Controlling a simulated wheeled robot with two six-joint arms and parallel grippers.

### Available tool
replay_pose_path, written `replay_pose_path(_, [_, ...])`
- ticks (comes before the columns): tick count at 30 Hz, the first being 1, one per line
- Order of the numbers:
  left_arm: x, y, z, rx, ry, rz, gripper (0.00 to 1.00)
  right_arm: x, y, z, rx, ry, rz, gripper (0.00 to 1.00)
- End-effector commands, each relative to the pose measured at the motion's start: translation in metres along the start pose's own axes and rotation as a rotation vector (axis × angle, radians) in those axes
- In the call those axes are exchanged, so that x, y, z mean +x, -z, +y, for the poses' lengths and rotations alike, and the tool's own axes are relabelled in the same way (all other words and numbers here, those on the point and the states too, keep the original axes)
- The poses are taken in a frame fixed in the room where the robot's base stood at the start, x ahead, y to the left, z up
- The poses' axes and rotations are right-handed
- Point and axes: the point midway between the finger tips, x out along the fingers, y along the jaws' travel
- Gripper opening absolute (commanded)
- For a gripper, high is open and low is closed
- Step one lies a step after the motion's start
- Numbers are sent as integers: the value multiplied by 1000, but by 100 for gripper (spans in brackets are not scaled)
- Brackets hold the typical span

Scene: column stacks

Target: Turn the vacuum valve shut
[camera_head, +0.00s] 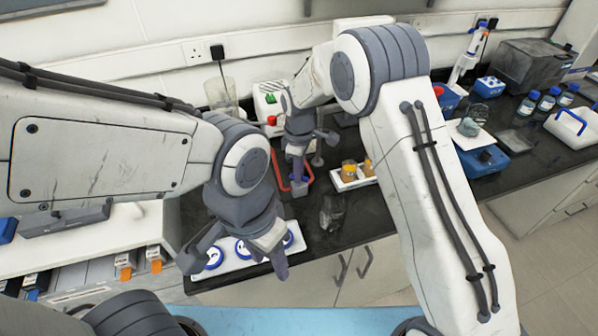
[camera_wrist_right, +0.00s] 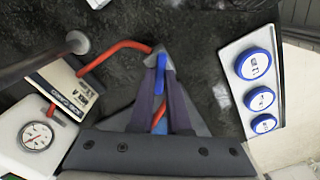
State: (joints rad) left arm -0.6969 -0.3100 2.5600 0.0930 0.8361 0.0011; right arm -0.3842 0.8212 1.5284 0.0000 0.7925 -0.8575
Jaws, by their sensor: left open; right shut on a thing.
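The vacuum valve shows in the right wrist view as a small grey body with a blue lever (camera_wrist_right: 160,74), joined to a red hose (camera_wrist_right: 122,46). My right gripper (camera_wrist_right: 160,92) is shut on the blue lever, and its fingers partly hide the valve. In the head view my right gripper (camera_head: 298,184) is low over the black bench, with the red hose (camera_head: 308,164) around it. My left gripper (camera_head: 236,266) is open and empty, above a white tray (camera_head: 262,258). Which way the lever points relative to the hose is hard to tell.
The tray holds blue-and-white round pieces (camera_head: 241,250). A white unit with a round gauge (camera_wrist_right: 37,136) is beside the valve. Blue-capped bottles (camera_head: 528,102) are farther right.

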Motion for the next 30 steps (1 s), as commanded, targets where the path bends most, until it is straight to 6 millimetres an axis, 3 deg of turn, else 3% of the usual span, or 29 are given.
replay_pose_path(18, [3,0,0,0,0,0,50,-1,0,0,579,-1,1,0])
replay_pose_path(30, [4,0,0,0,0,0,50,-1,0,0,851,-1,1,0])
